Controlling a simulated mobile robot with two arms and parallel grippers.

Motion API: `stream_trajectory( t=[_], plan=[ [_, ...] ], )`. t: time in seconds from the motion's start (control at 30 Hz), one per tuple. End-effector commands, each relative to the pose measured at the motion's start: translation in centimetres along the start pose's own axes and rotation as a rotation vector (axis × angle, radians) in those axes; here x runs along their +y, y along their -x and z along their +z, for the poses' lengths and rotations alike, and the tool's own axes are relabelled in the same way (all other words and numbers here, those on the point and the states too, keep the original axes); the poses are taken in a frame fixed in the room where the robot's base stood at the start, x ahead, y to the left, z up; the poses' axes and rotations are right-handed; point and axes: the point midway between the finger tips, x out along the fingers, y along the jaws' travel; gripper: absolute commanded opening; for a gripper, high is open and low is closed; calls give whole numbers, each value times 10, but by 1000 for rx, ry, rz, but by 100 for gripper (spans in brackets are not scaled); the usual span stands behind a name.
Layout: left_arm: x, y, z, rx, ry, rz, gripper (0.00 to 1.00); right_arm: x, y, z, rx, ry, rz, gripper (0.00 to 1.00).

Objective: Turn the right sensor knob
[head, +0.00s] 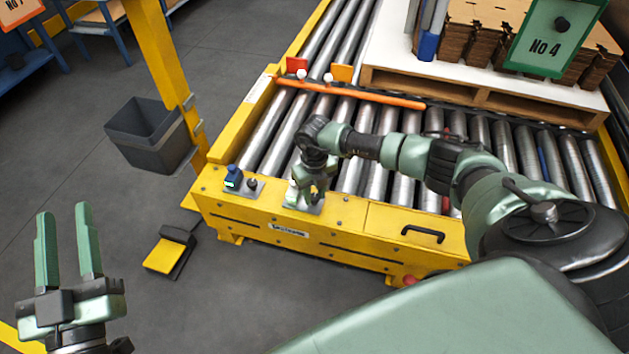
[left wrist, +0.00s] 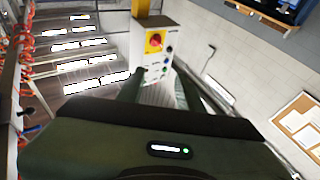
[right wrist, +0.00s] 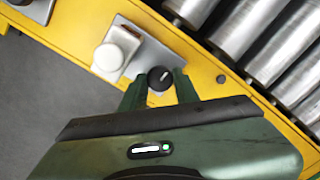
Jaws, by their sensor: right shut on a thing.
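My right gripper (head: 312,194) reaches down to the right sensor plate on the yellow conveyor frame. In the right wrist view its two fingers stand on either side of a black knob (right wrist: 160,79) with a white pointer mark, and they are shut on it. A white sensor (right wrist: 117,50) sits beside the knob on the same metal plate. In the head view the gripper mostly hides this knob. The left sensor (head: 232,176) is blue, with its own small dark knob (head: 252,183). My left gripper (head: 64,212) is open and empty, over the floor at lower left.
An orange bar (head: 350,93) crosses the rollers. A grey bin (head: 147,130) hangs by a yellow post; a yellow pedal (head: 166,256) lies on the floor.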

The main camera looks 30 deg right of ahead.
Motion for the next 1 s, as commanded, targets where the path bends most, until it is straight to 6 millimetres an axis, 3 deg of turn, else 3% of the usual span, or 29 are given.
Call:
stream_trajectory(
  t=[0.2, 0.23, 0.67, 1.0],
  plan=[
    [0, 0, 0, 1, 0, 0, 36, 1, 1, 2, -7, -1, 3, 0],
    [0, 0, 0, 1, 0, 0, 36, 1, 1, 2, -7, -1, 3, 39],
    [0, 0, 2, -17, 0, 0, 36, 0, 5, 1, -3, 0, 1, 40],
    [-9, 16, 61, -353, -9, -19, 36, 0, 45, 2, -5, 0, 2, 40]
  ],
)
